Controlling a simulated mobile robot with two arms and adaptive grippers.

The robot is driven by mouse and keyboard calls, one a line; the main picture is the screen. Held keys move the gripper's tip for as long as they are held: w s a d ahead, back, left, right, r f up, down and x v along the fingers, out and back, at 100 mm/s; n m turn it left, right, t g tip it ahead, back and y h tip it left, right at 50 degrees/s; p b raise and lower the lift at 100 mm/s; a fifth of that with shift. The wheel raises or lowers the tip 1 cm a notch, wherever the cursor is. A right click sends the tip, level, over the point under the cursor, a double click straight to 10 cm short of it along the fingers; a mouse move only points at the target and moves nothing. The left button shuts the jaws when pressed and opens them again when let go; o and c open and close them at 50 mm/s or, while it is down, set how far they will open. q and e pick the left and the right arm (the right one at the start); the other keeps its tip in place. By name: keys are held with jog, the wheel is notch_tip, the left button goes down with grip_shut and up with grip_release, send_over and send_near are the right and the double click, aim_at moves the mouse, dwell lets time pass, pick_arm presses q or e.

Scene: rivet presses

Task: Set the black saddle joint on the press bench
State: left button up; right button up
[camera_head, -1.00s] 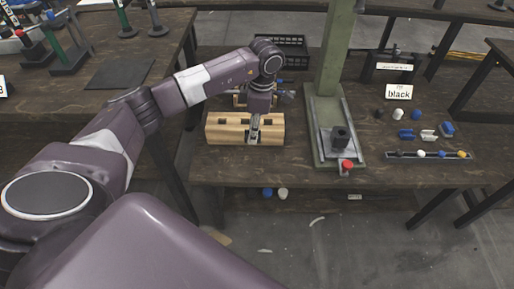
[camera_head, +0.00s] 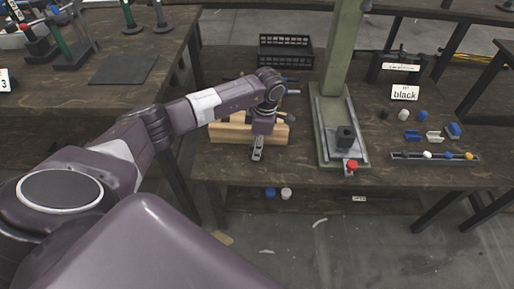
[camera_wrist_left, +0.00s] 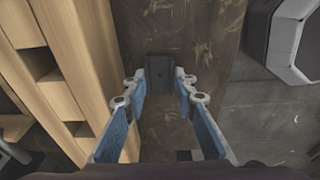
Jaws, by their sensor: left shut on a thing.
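My left gripper (camera_head: 257,154) is over the press bench (camera_head: 300,172), just in front of the wooden slotted block. In the left wrist view, the gripper (camera_wrist_left: 160,80) is shut on a small dark piece, the black saddle joint (camera_wrist_left: 160,70), between its blue-padded fingertips. Bench wood shows behind and beneath the joint. I cannot tell its exact height over the bench. In the head view the joint is too small and covered to make out. My right gripper is not in view.
The wooden block (camera_head: 225,132) stands behind my gripper. The green press (camera_head: 328,150) with a red knob (camera_head: 352,166) stands to the right. A "black" card (camera_head: 404,93), blue and white parts (camera_head: 433,137) and a parts strip (camera_head: 435,157) lie farther right. The bench's front strip is clear.

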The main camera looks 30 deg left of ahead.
pick_arm(q)
jog(key=shift+f, duration=0.1)
jog(key=o, duration=0.7)
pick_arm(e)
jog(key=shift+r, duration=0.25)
pick_arm(q)
jog(key=r, duration=0.4)
jog(key=d+r+p, duration=0.1)
jog(key=r, duration=0.7)
jog(key=shift+w+d+r+p, duration=0.1)
jog(key=shift+w+d+p, duration=0.05)
jog(key=shift+w+p, duration=0.25)
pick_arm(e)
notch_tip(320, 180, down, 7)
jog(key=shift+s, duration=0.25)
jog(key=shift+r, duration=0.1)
